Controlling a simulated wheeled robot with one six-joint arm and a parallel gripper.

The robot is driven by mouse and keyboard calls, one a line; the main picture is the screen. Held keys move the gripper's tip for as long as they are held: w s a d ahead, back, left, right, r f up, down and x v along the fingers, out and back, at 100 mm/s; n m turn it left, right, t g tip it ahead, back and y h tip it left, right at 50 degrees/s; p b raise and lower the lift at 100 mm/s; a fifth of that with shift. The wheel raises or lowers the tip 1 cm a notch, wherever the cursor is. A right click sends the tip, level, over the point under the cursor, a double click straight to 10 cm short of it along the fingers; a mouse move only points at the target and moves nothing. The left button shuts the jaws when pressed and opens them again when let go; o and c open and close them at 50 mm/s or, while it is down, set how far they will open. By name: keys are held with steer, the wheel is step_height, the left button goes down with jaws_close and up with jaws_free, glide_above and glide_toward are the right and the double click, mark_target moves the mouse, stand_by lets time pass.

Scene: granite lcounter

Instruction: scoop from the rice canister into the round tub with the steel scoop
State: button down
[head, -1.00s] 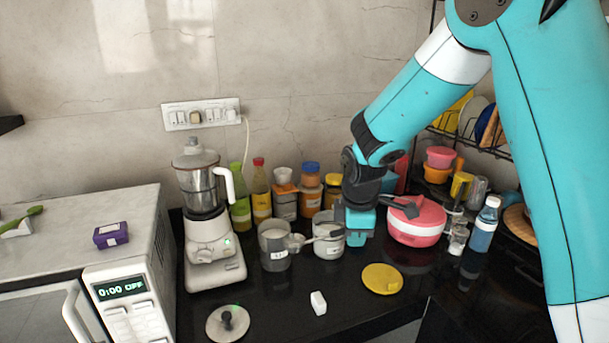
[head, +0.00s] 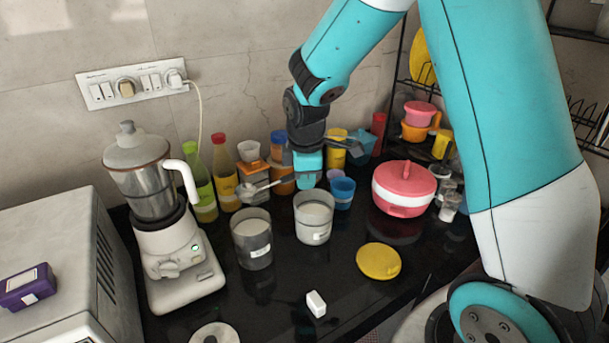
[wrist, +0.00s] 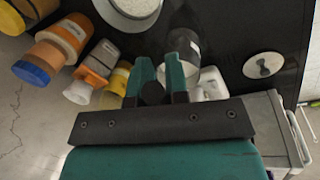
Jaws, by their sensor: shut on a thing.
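My gripper (head: 307,172) is shut on the handle of the steel scoop (head: 250,190) and holds it in the air. The scoop points left in the head view, its bowl above and behind the left clear canister (head: 254,246). I cannot tell whether the bowl holds anything. A second clear round container (head: 314,230) with white contents stands just right of the left one. Their labels are too small to read, so I cannot tell which is the rice canister or the round tub. In the wrist view my gripper (wrist: 161,70) hides most of the scoop; white grainy contents (wrist: 138,8) show at the top.
A blender (head: 170,240) stands at left, bottles and jars behind. A blue cup (head: 343,193) and red-and-white casserole (head: 404,190) stand at right. A yellow lid (head: 378,261), a white block (head: 316,303) and a knobbed lid (wrist: 263,66) lie on the dark counter.

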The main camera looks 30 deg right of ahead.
mark_target(289, 177)
steer(key=shift+r, duration=0.1)
steer(key=p, duration=0.1)
steer(key=a+h+p, duration=0.1)
steer(key=shift+w+a+r+g+p, duration=0.1)
steer(key=shift+w+a+g+p, duration=0.1)
steer(key=shift+w+g+p, duration=0.15)
steer(key=h+p, duration=0.1)
steer(key=a+g+h+p, duration=0.1)
steer(key=p, duration=0.1)
steer(key=shift+w+a, duration=0.3)
steer(key=shift+w, duration=0.1)
step_height(289, 177, down, 8)
steer(key=b, duration=0.3)
steer(key=shift+h, duration=0.3)
steer(key=shift+r, duration=0.15)
stand_by(0.5)
step_height(289, 177, up, 7)
steer(key=p, duration=0.6)
steer(key=shift+r+p, duration=0.15)
steer(key=shift+p, duration=0.15)
